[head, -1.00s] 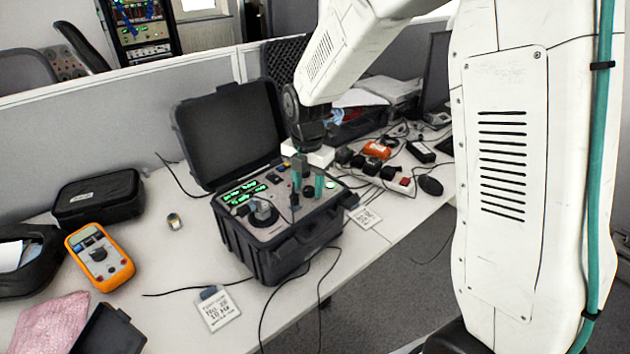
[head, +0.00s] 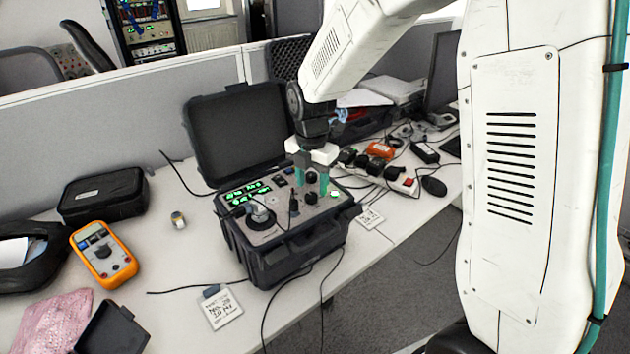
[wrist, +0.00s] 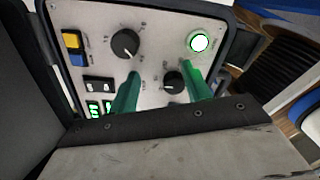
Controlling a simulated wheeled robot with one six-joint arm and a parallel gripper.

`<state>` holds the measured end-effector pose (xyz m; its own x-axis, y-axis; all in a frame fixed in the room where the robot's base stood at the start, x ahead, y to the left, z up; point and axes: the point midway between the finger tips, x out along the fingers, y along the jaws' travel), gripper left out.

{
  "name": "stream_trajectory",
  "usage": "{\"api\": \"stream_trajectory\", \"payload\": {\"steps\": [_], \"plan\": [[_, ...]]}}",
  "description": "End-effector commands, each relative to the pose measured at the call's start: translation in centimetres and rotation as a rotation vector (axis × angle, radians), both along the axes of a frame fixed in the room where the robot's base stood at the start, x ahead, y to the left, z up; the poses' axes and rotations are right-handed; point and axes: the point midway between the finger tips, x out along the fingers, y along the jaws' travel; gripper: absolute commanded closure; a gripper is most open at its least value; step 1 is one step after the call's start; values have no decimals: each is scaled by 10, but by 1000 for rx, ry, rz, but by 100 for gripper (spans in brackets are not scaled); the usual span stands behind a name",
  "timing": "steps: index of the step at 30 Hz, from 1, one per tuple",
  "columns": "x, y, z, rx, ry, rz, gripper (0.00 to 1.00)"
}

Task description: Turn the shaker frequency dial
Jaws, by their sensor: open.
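The shaker case (head: 290,262) stands open on the table, its panel facing up. In the wrist view the panel (wrist: 70,18) has a larger black dial (wrist: 125,43) and a smaller black dial (wrist: 174,82); I cannot read which one is for frequency. My gripper (wrist: 161,71) is open, with green fingers pointing down at the panel. The smaller dial shows between the fingers, closer to the right one; contact is not clear. The larger dial is beyond the fingertips. In the head view my gripper (head: 312,188) is over the panel's right half, and the larger dial (head: 310,198) shows in front.
A lit green button (wrist: 199,43) is just beyond the right finger. The raised lid (head: 238,132) stands behind the panel. A plug with a cable (head: 293,205) rises left of the gripper. An orange multimeter (head: 103,255) lies at the left. Power adapters (head: 402,184) crowd the right.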

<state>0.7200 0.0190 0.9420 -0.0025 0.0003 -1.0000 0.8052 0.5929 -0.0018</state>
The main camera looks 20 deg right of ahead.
Motion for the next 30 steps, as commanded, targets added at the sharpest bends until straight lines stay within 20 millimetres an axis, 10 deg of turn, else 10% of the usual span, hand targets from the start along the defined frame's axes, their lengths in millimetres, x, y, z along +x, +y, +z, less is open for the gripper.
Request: {"api": "stream_trajectory", "payload": {"steps": [12,30], "plan": [[3,2,64,0,0,3,52],[-19,-4,92,2,-13,-161,52]]}}
